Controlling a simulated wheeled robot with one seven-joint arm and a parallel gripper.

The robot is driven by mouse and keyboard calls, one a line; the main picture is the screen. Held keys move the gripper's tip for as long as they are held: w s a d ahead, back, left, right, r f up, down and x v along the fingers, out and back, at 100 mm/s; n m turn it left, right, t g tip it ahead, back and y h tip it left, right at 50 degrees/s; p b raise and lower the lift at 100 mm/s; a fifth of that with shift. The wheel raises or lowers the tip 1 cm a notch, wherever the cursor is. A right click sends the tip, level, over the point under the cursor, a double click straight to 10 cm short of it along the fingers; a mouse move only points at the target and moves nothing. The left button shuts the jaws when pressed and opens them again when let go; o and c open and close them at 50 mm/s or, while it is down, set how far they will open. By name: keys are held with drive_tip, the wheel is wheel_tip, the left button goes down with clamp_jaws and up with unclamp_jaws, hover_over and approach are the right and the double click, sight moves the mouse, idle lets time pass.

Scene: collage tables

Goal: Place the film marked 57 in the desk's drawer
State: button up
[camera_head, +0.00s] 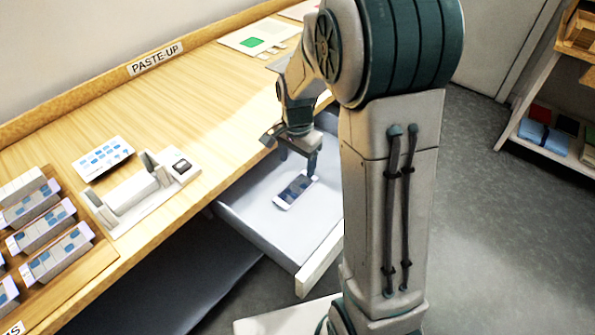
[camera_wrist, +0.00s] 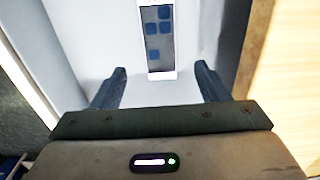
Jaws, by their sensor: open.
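The desk's drawer (camera_head: 262,208) is pulled open below the desk top. A small white film box with dark blue squares (camera_head: 296,190) lies flat inside it. The film box also shows in the wrist view (camera_wrist: 160,38), lying on the pale drawer floor (camera_wrist: 100,45). No number can be read on it. My gripper (camera_head: 299,168) is over the drawer, just above the film. In the wrist view my gripper (camera_wrist: 162,82) is open, its fingers spread to either side of the film's near end and not touching it.
The desk top (camera_head: 205,100) holds a rack of several similar film boxes (camera_head: 45,235), a card with blue squares (camera_head: 103,157), a pale device (camera_head: 140,190) and a sheet with a green patch (camera_head: 255,40). A shelf (camera_head: 548,145) stands at the right.

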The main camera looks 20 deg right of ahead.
drive_tip(key=s+r+n+t, duration=0.1)
drive_tip(key=s+r+n, duration=0.4)
drive_tip(key=s, duration=0.4)
drive_tip(key=s+r+n+t, duration=0.1)
drive_tip(key=s+r+n, duration=0.4)
drive_tip(key=s, duration=0.4)
drive_tip(key=shift+d+r+n, duration=0.15)
drive_tip(key=shift+r+n, duration=0.1)
drive_tip(key=shift+n, duration=0.15)
